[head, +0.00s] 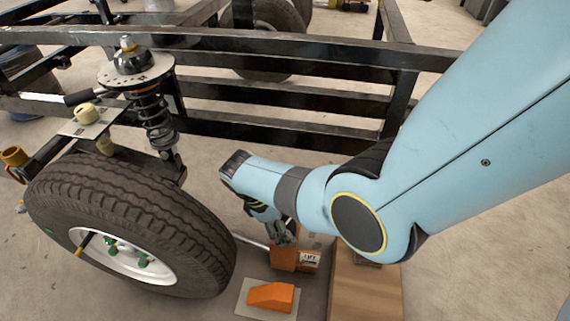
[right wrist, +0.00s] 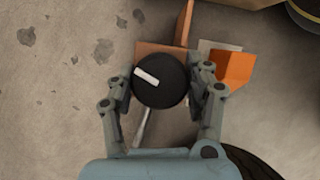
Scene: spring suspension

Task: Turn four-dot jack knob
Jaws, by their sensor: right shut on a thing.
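An orange jack (head: 284,259) stands on the floor to the right of the tire, with a white label on its side; the dots on it are too small to read. In the right wrist view, its round black knob (right wrist: 172,92) with a white bar mark sits between my right gripper's fingers. My right gripper (head: 280,238) reaches down onto the jack and is shut on the knob, one finger on each side. In the head view my gripper and arm hide the knob. My left gripper is not in view.
A large tire (head: 130,215) and a coil spring (head: 154,115) stand left of the jack. An orange wedge (head: 270,297) lies on a pale plate in front. A brown board (head: 365,290) lies at right. A black frame (head: 290,90) runs behind.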

